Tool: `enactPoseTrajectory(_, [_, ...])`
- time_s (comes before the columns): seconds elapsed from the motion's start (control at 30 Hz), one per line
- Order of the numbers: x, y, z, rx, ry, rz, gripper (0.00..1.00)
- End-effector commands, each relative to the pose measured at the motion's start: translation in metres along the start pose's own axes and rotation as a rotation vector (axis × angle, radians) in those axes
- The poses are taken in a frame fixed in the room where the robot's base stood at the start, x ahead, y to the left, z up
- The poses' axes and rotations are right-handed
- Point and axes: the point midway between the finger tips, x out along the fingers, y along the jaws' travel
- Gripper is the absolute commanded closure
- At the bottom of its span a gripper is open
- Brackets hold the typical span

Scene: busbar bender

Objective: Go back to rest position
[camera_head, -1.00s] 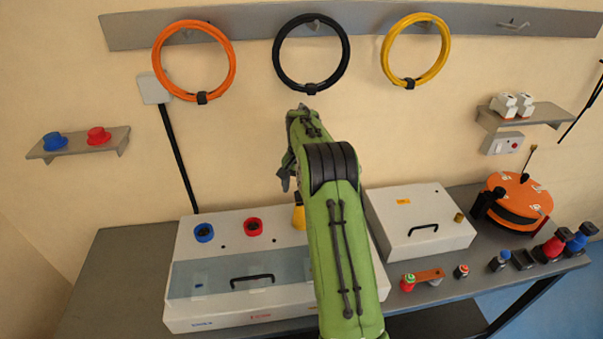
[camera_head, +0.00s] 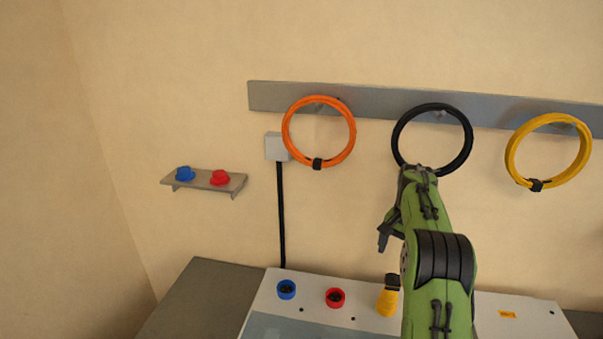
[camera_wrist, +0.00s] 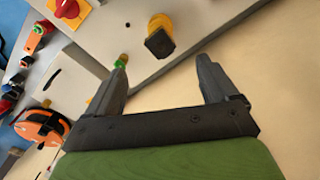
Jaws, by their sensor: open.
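My green arm rises at the right of the head view, in front of the wall and the machine. My gripper (camera_head: 388,232) shows there as a dark shape left of the arm's upper end. In the wrist view my gripper (camera_wrist: 165,85) has its two dark fingers spread apart with nothing between them. Past the fingers the wrist view shows a yellow part with a dark end (camera_wrist: 160,38) on the light machine panel. In the head view this yellow part (camera_head: 387,299) stands on the machine (camera_head: 315,318), below my gripper and apart from it.
A rail (camera_head: 375,106) on the wall carries an orange coil (camera_head: 288,148), a black coil (camera_head: 396,138) and a yellow coil (camera_head: 511,150). A small shelf (camera_head: 204,180) with blue and red caps is at left. Blue and red rings sit on the machine. The wall at far left is bare.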

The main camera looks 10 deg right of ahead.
Motion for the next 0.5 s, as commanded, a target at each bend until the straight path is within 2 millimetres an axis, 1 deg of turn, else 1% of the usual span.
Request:
enactPoseTrajectory(0.07, [-0.011,-0.003,0.007,-0.025,0.013,-0.005,0.14])
enactPoseTrajectory(0.17, [-0.041,-0.01,0.034,-0.103,0.054,-0.021,0.14])
enactPoseTrajectory(0.2, [-0.055,-0.011,0.05,-0.147,0.075,-0.028,0.14])
enactPoseTrajectory(0.27, [-0.074,-0.012,0.076,-0.213,0.105,-0.039,0.14])
enactPoseTrajectory(0.3, [-0.086,-0.011,0.093,-0.255,0.127,-0.048,0.14])
enactPoseTrajectory(0.37, [-0.1,-0.007,0.12,-0.32,0.157,-0.061,0.14])
enactPoseTrajectory(0.4, [-0.107,-0.004,0.139,-0.363,0.178,-0.071,0.14])
enactPoseTrajectory(0.47, [-0.117,0.004,0.167,-0.425,0.209,-0.086,0.14])
enactPoseTrajectory(0.5, [-0.121,0.009,0.185,-0.468,0.228,-0.095,0.14])
